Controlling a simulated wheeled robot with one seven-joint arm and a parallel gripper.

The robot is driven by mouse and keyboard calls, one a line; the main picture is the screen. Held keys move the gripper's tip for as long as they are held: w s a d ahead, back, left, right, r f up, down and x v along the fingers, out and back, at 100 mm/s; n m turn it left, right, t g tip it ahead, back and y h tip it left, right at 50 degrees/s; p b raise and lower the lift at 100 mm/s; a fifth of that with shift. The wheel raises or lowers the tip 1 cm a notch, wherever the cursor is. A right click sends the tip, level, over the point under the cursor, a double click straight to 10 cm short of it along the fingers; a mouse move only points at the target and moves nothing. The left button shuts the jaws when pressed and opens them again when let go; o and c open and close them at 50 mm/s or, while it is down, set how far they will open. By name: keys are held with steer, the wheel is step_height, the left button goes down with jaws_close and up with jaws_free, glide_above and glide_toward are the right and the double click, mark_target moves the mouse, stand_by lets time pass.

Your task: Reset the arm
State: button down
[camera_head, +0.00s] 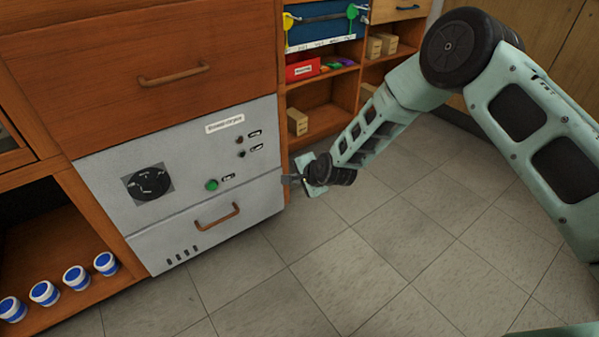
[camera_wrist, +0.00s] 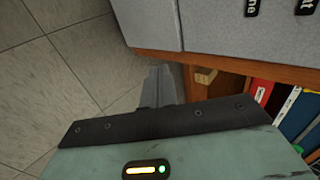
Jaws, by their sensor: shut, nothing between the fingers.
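My arm reaches in from the right in the head view, with its forearm slanting down to the left. My gripper (camera_head: 287,179) is at the right edge of the grey regulator panel (camera_head: 110,185), level with the lower part of the panel. In the wrist view my gripper (camera_wrist: 160,70) is shut and empty, its fingers together beside the panel's edge. The panel carries a black dial (camera_head: 148,184), a green button (camera_head: 212,185) and small switches. I cannot tell whether the fingertips touch the cabinet.
A wooden drawer (camera_head: 175,75) sits above the panel, and a grey drawer with a brown handle (camera_head: 217,216) below it. Several blue-and-white jars (camera_head: 76,277) stand on the lower left shelf. Shelves at the back hold a red box (camera_head: 302,69) and small boxes. The tiled floor (camera_head: 330,275) is clear.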

steer(key=s+r+n+g, duration=0.4)
steer(key=s+r+n, duration=0.5)
steer(key=s+r, duration=0.8)
steer(key=s+d+r+n+g+h+p, duration=0.1)
steer(key=s+d+r+n+h, duration=0.15)
steer(key=s+d+r, duration=0.4)
steer(key=s+d+r+n+g+h+p, duration=0.1)
steer(key=s+d+n+g, duration=0.2)
steer(key=s, duration=0.7)
steer(key=s+d+r+n+h+p, duration=0.1)
steer(key=s+d+r+n, duration=0.35)
steer(key=s, duration=0.35)
step_height(320, 180, up, 37)
steer(key=p, duration=3.7)
steer(key=shift+a, duration=0.35)
